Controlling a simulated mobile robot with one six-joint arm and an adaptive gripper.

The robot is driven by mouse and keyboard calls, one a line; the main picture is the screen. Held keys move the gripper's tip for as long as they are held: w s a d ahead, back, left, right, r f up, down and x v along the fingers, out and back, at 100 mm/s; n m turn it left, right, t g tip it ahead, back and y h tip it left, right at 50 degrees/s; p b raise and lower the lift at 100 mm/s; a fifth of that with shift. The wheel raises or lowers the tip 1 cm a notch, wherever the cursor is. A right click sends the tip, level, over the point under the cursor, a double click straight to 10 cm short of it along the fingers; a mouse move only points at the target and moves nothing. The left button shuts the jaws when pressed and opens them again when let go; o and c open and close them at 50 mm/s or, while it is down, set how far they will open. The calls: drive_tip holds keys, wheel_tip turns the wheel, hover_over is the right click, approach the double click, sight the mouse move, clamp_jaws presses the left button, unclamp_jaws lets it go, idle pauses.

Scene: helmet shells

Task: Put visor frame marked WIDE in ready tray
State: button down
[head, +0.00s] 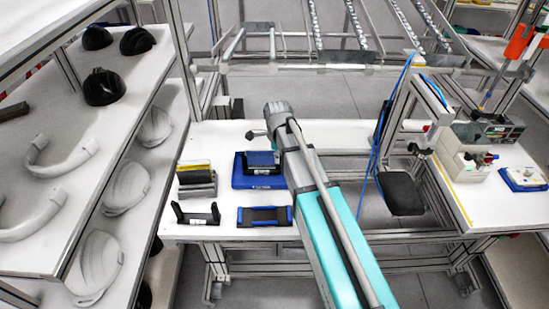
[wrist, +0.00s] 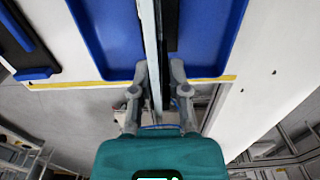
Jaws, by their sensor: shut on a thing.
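In the wrist view my gripper (wrist: 159,76) is shut on a thin, upright frame (wrist: 152,40) with a pale edge and a dark side, seen nearly edge-on. It is over a blue tray (wrist: 212,45), whose floor shows on both sides of it. I cannot tell whether it touches the tray. In the head view the blue tray (head: 240,181) sits on the white bench with a dark blue piece (head: 262,158) at it. My arm hides the fingers there. No WIDE marking is readable.
Left of the tray is a stack of grey and yellow pieces (head: 197,181). In front are a black holder (head: 195,214) and a blue-black piece (head: 264,216). A black pad on a post (head: 403,193) stands right. Shelves with helmet shells (head: 104,87) line the left.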

drive_tip(key=shift+f, duration=0.15)
drive_tip(key=c, duration=0.6)
unclamp_jaws()
drive_tip(key=shift+r, duration=0.25)
wheel_tip(320, 180, up, 12)
drive_tip(key=p, duration=1.2)
